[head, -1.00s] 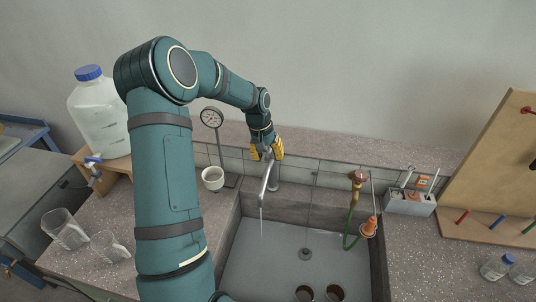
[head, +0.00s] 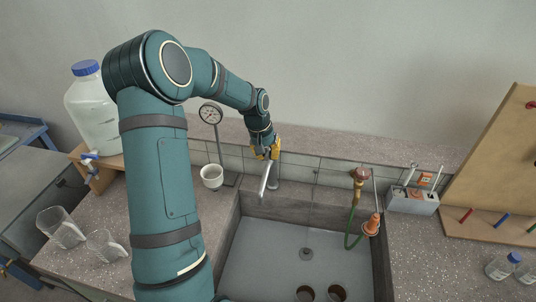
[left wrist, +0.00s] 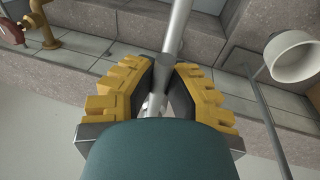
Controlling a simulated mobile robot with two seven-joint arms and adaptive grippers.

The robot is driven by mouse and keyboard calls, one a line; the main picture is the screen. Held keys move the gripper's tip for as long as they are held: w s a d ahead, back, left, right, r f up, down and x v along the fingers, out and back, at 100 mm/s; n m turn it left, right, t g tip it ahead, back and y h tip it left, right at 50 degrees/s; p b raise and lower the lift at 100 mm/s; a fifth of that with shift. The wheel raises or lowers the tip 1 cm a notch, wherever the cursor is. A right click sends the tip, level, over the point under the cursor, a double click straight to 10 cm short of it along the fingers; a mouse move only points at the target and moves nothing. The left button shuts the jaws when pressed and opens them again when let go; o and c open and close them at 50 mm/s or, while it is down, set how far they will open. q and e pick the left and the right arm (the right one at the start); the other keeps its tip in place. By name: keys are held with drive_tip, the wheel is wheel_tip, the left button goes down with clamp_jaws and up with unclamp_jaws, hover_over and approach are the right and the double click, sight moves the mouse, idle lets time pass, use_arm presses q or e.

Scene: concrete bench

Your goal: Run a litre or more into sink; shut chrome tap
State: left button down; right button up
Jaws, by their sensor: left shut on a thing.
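The chrome tap (head: 265,182) stands at the back edge of the sink (head: 256,262), its spout pointing forward over the basin. No stream shows below the spout. My left gripper (head: 266,150) is at the top of the tap, its yellow fingers shut on it. In the left wrist view the gripper (left wrist: 157,98) has the chrome tap (left wrist: 177,30) between its fingers, the spout running away upward. The exact part gripped is mostly hidden by the fingers. My right gripper is not in view.
Two dark round holes or cups (head: 337,293) show at the sink's front. A green hose with an orange nozzle (head: 371,226) hangs at its right back.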

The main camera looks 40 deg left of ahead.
use_arm(q)
drive_tip(key=c, duration=1)
unclamp_jaws()
drive_tip(key=v, duration=1.2)
